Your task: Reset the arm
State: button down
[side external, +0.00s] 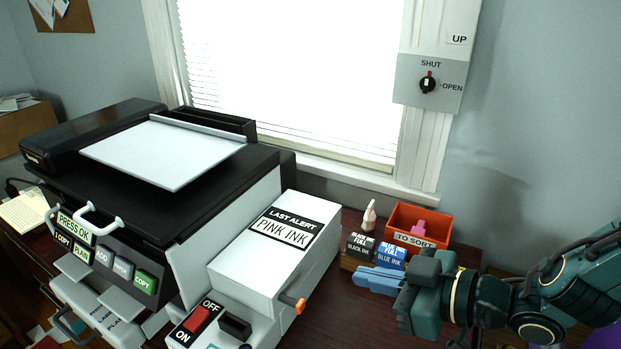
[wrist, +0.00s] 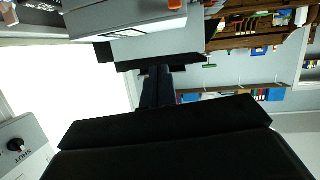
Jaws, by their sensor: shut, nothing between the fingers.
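My gripper (side external: 378,279) is at the lower right in the side external view, held level with its blue fingers pointing left. The fingers are shut and nothing shows between them. They are in front of the blue ink and black ink boxes in the picture; whether they touch anything cannot be told. In the wrist view the closed dark fingers (wrist: 157,88) reach up the middle of the picture, with the room behind them.
A printer (side external: 150,185) fills the left. A white box marked LAST ALERT PINK INK (side external: 275,255) stands right of it, with an orange-tipped lever (side external: 299,305). Black ink (side external: 360,246) and blue ink (side external: 391,256) boxes stand by an orange TO SORT bin (side external: 440,232). A SHUT/OPEN knob (side external: 428,84) is on the wall.

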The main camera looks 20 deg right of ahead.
jog(key=s+d+r+m+g+h, duration=0.1)
jog(key=d+r+m+h, duration=0.25)
jog(key=d, duration=0.55)
jog(key=s+d+r+m+g+h, duration=0.1)
jog(key=d+r+m+h, duration=0.2)
jog(key=d, duration=0.7)
jog(key=s+d+r+m+g+h, duration=0.1)
jog(key=s+d+r, duration=0.1)
jog(key=s+d, duration=0.3)
jog(key=s+d+r+m+g+h, duration=0.1)
jog(key=s+d+r+g, duration=0.1)
jog(key=s+d, duration=0.4)
jog(key=s, duration=0.5)
jog(key=shift+s+d+g, duration=0.15)
jog(key=shift+s+g, duration=0.15)
jog(key=c, duration=2.2)
grip_release()
jog(key=shift+r, duration=0.1)
